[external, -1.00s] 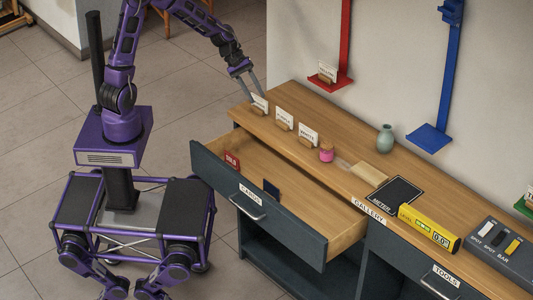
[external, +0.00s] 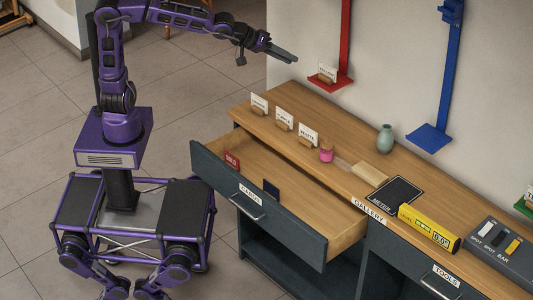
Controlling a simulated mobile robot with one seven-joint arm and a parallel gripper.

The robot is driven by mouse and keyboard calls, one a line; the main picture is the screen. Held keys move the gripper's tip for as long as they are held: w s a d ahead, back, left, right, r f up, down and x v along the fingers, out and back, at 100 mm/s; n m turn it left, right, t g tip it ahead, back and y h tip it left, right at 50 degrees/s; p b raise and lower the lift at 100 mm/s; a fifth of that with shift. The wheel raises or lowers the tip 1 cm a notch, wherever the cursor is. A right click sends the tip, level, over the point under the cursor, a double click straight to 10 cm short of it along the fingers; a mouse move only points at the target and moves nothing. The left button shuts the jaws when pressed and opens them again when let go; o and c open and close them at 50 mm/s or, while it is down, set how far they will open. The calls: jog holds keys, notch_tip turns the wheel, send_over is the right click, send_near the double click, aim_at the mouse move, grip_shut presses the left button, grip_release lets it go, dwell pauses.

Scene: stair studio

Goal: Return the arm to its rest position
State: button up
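My gripper (external: 281,53) is in the air above the back left end of the wooden counter, left of the red wall shelf. It points to the right and is apart from everything. Its two fingers look close together, but from this side I cannot tell whether they are open or shut. I see nothing held in it. My arm (external: 165,14) is bent, with its forearm running nearly level to the right.
Several label cards in wooden holders, one of them a white card (external: 259,102), stand along the counter (external: 240,113). The drawer (external: 328,236) marked CARDS is pulled out. A pink jar (external: 326,155), a green vase (external: 385,139) and a yellow level (external: 429,226) are on the counter. Red (external: 331,81) and blue (external: 431,138) shelves jut from the wall.

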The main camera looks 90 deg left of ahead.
jog(key=s+f+m+g+p, duration=0.1)
jog(key=s+m+g, duration=0.1)
jog(key=s, duration=0.8)
jog(key=s+f+m+g+h+p, duration=0.1)
jog(key=s+m, duration=0.4)
jog(key=s, duration=0.6)
jog(key=s+f+m+g+h+p, duration=0.1)
jog(key=s+f+m+g+p, duration=0.1)
jog(key=s, duration=0.8)
jog(key=shift+s+f+m+g, duration=0.35)
jog(key=shift+f+m, duration=0.3)
jog(key=shift+m, duration=0.15)
